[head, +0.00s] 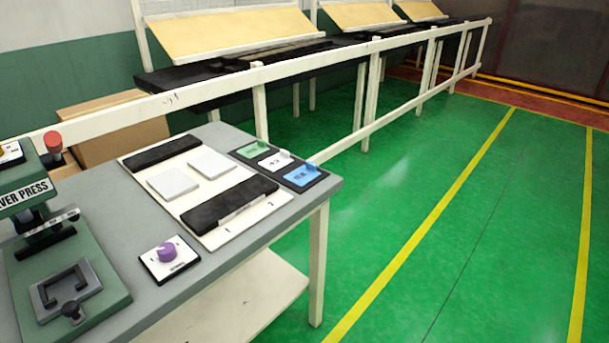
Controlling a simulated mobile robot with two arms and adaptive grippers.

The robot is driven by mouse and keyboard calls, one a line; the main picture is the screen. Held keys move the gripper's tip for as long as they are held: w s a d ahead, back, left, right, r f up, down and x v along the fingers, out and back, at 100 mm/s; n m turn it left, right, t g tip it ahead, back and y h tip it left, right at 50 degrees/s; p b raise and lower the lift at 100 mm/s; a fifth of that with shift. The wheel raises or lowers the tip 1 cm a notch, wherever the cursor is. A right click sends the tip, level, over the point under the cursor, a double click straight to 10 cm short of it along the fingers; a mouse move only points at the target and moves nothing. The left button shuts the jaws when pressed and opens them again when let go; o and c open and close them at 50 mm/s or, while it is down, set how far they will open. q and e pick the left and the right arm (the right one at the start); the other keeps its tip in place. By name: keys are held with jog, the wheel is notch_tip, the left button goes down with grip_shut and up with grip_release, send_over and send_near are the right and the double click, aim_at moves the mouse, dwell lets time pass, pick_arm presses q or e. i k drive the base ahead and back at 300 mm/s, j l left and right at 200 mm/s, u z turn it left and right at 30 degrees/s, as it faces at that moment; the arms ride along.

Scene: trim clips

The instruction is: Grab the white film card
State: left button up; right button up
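A white card (272,162) with dark marks lies in a black holder (318,182) at the far right corner of the grey table. It sits between a green card (250,150) and a blue card (301,176). A small pale raised piece stands on or beside each card; its exact shape is too small to tell. Neither of my grippers is in view.
A cream board (209,194) with two black bars and two white square pads lies beside the holder. A purple knob (167,252) on a white plate and a green lever press (70,285) stand nearer on the grey table (225,257). A white railing (330,65) runs behind; green floor is clear right.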

aim_at(275, 162)
jog(key=i+l+u, duration=0.1)
jog(key=u, duration=0.65)
jog(key=i+l+u, duration=0.25)
jog(key=i+l, duration=0.2)
jog(key=l, duration=0.2)
jog(key=i+l+u, duration=0.15)
jog(key=l, duration=0.25)
jog(key=i+l+u, duration=0.3)
jog(key=l, duration=0.5)
jog(key=i, duration=0.1)
